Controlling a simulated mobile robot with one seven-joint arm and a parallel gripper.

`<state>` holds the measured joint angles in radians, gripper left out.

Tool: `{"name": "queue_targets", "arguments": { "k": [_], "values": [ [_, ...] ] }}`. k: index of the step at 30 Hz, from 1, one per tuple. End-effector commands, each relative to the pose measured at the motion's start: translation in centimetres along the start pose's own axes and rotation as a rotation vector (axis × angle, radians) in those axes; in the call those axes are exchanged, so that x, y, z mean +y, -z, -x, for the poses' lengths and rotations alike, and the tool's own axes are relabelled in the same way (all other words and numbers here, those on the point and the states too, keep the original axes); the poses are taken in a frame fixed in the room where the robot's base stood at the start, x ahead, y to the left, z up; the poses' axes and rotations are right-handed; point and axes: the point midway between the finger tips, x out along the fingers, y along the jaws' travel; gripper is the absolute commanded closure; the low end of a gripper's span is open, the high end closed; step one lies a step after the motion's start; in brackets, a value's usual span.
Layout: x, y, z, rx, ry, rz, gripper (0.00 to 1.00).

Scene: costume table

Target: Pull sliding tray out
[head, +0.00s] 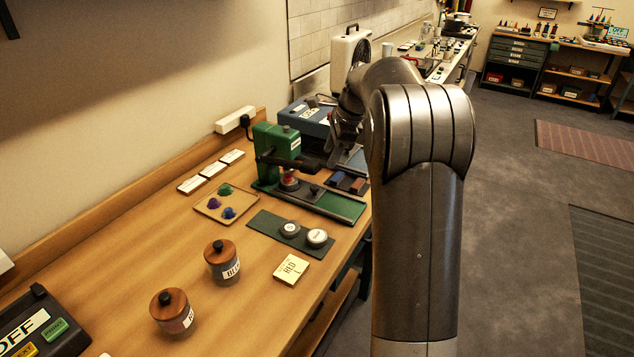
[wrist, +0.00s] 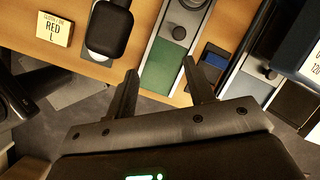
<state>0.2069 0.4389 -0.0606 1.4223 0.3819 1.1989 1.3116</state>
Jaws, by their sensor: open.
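The green press (head: 277,150) stands on the table, with a long tray at its base whose green end (head: 338,205) reaches toward the table's front edge. In the wrist view the tray shows as a grey-edged strip with a green panel (wrist: 163,68) and a small dark knob (wrist: 179,33). My gripper (wrist: 160,66) is open and empty. Its two fingers are spread, and the green panel shows in the gap between and beyond them. I cannot tell from this view whether they touch it. In the head view my arm hides most of the gripper.
Blue and red blocks (wrist: 212,60) lie right of the tray, near a blue box (head: 312,120). Open floor (head: 510,230) lies right of the table.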

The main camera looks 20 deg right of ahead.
Motion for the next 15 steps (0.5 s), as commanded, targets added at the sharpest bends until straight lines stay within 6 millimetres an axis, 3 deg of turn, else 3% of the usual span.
{"name": "queue_targets", "arguments": {
  "k": [6, 15],
  "values": [
    [-3.3, 2.1, -3.6, -0.043, -0.037, -0.203, 0.51],
    [-4.2, 2.6, -5.8, -0.061, -0.053, -0.281, 0.51]
  ]
}}
